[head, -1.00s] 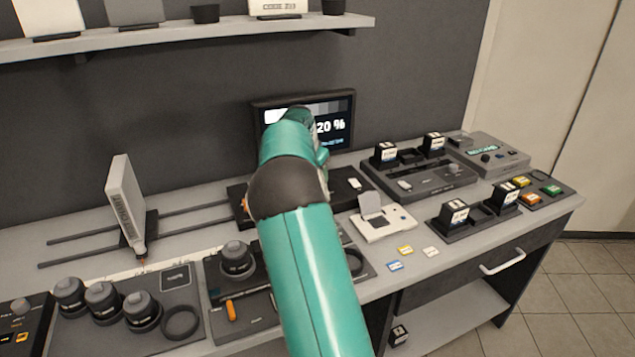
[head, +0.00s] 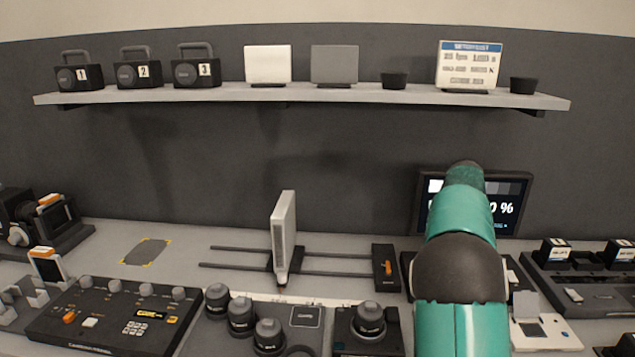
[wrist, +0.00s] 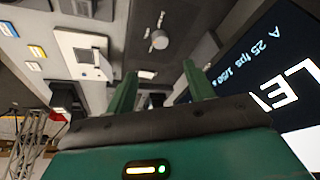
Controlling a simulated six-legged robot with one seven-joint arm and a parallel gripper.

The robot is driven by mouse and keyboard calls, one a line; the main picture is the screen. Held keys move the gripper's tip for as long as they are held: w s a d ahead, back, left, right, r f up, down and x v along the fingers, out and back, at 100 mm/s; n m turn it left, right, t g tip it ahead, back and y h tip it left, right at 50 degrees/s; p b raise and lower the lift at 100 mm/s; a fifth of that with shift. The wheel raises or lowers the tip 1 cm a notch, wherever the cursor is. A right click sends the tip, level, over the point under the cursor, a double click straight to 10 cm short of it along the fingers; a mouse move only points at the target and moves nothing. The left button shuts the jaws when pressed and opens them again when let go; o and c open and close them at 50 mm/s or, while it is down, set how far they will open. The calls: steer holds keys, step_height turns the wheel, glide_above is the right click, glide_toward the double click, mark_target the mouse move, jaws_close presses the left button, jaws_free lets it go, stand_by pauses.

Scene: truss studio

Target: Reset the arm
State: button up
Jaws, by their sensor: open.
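My arm, teal with a dark joint, rises at the right of the head view in front of the monitor (head: 509,221). In the head view the arm hides my gripper's fingers. In the wrist view my gripper (wrist: 160,84) shows two green fingers standing apart, with nothing held between them. The lit monitor (wrist: 272,75) is close on the right of the wrist view. A white device with a small open lid (wrist: 88,55) lies on the bench to the left of the fingers.
A shelf (head: 330,97) on the wall holds several boxes, cards and cups. The bench carries an upright white panel on rails (head: 284,230), a control panel (head: 110,318), several dark lenses (head: 241,316) and a black dock (head: 590,290). A marked grey patch (head: 147,252) is bare.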

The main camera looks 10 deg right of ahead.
steer(key=s+a+r+n+t+y, duration=0.15)
steer(key=s+a+r+n, duration=0.25)
steer(key=s+a, duration=0.55)
steer(key=s+a+r+n+t+y, duration=0.1)
steer(key=s+a+r+n+y, duration=0.25)
steer(key=a, duration=1.05)
steer(key=s+a+f+n, duration=0.2)
steer(key=s+a+n, duration=0.2)
steer(key=s+a, duration=0.3)
steer(key=s+a+f+n+t, duration=0.1)
steer(key=s+a+f+n, duration=0.2)
steer(key=s+a, duration=0.4)
steer(key=s+n, duration=0.1)
steer(key=s, duration=0.5)
steer(key=shift+a+f+h, duration=0.2)
steer(key=shift+a+h, duration=0.1)
steer(key=shift+h, duration=0.1)
steer(key=shift+a, duration=0.1)
